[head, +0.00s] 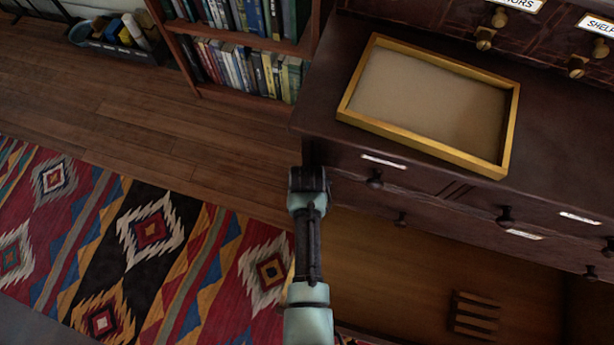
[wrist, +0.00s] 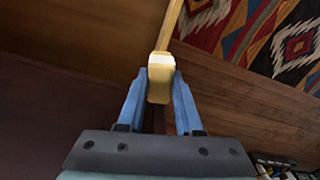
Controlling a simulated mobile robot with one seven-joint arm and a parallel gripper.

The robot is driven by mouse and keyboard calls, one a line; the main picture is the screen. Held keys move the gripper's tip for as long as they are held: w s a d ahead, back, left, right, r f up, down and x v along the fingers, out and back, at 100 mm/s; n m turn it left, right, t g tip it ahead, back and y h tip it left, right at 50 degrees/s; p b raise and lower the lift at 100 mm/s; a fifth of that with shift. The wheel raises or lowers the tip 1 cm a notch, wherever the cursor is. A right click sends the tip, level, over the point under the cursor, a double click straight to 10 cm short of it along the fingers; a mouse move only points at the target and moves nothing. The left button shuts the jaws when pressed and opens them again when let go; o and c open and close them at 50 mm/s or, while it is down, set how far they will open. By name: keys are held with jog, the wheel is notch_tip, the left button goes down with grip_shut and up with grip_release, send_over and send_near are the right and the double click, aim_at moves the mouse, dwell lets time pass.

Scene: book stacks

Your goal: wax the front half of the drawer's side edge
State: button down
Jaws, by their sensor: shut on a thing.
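My gripper (wrist: 160,88) is shut on a pale yellow block (wrist: 160,80), which looks like the wax, held between its two blue fingers. In the wrist view a narrow light wood edge (wrist: 173,22) runs away from behind the block and looks like the drawer's side edge. Whether the block touches it I cannot tell. In the head view my gripper (head: 308,180) is by the cabinet's left front corner. The brown wooden surface (head: 420,265) to its right looks like the drawer's inside. My arm hides most of the edge and the block there.
A shallow yellow-framed tray (head: 425,100) lies on the dark cabinet's top (head: 325,95). Small knobs (head: 375,179) stick out from the cabinet front. A slatted brown piece (head: 474,314) is at lower right. A bookcase (head: 245,55) stands behind. The patterned rug (head: 150,235) and floor are open on the left.

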jog(key=shift+r+p, duration=1.65)
jog(key=shift+r, duration=0.25)
